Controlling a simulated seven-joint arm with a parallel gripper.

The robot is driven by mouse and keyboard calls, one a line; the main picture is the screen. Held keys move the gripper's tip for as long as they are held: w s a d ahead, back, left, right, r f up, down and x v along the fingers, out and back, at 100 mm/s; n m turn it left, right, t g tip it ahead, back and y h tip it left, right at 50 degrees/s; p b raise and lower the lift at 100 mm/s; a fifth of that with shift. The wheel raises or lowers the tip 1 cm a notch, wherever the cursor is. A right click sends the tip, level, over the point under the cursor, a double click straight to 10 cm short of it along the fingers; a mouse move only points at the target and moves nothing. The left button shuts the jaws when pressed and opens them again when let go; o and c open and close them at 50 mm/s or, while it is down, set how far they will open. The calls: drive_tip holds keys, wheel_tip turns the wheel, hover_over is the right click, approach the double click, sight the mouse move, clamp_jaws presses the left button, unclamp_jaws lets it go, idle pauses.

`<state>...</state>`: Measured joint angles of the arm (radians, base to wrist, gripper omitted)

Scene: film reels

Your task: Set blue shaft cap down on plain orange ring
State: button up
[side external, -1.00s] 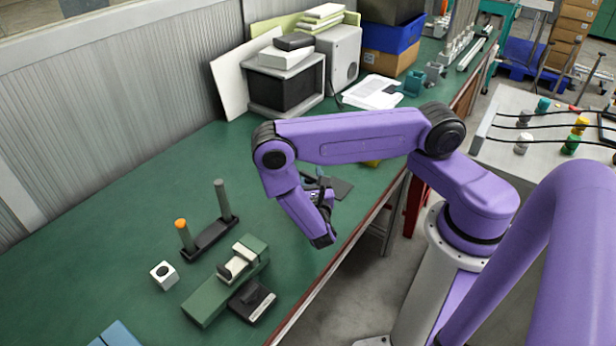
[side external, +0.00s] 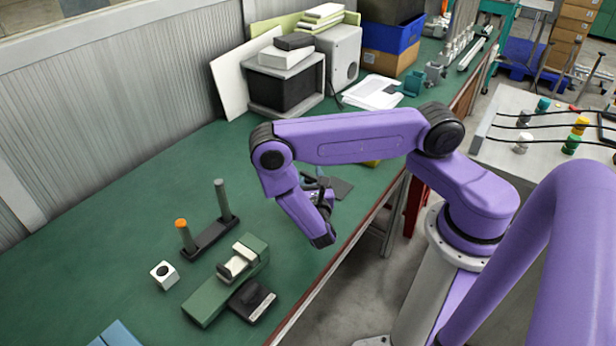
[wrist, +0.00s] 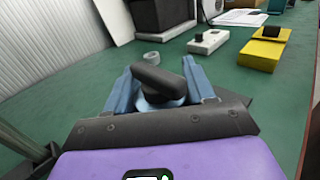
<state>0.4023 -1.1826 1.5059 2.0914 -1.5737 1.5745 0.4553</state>
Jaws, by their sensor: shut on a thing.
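My gripper (wrist: 160,72) is shut on the blue shaft cap (wrist: 152,106), a pale blue round piece with a black rounded bar across its top, in the wrist view. The blue fingers stand on either side of it. In the side view my gripper (side external: 320,180) is over the bench, partly hidden by my arm, and the cap cannot be made out. An orange piece (side external: 181,223) tops the left post of a dark two-post stand (side external: 207,240), left of my gripper and well apart from it. I cannot tell whether it is a plain ring.
A green block fixture (side external: 205,301) and a black box (side external: 252,301) lie near the front edge. A white cube (side external: 164,275) stands left of them. In the wrist view, a grey ring (wrist: 151,57), a white block (wrist: 208,42) and a yellow block (wrist: 262,55) lie ahead.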

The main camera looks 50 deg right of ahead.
drive_tip(key=shift+f, duration=0.55)
drive_tip(key=o, duration=0.9)
drive_tip(key=shift+v, duration=5.5)
drive_tip(key=shift+r, duration=0.15)
drive_tip(key=s+a+r+m+g+y, duration=0.1)
drive_tip(key=s+r+m+g+y, duration=0.3)
drive_tip(key=r, duration=0.3)
drive_tip(key=s+a+r+m+g+y, duration=0.1)
drive_tip(key=s+r+m+g+y, duration=0.3)
drive_tip(key=s+r, duration=0.3)
drive_tip(key=s+r+m+g+y, duration=0.4)
drive_tip(key=s+r+m+y, duration=0.1)
drive_tip(key=r, duration=0.3)
drive_tip(key=shift+s+a+m+g, duration=0.15)
drive_tip(key=shift+a+m+g, duration=0.2)
drive_tip(key=shift+m, duration=0.35)
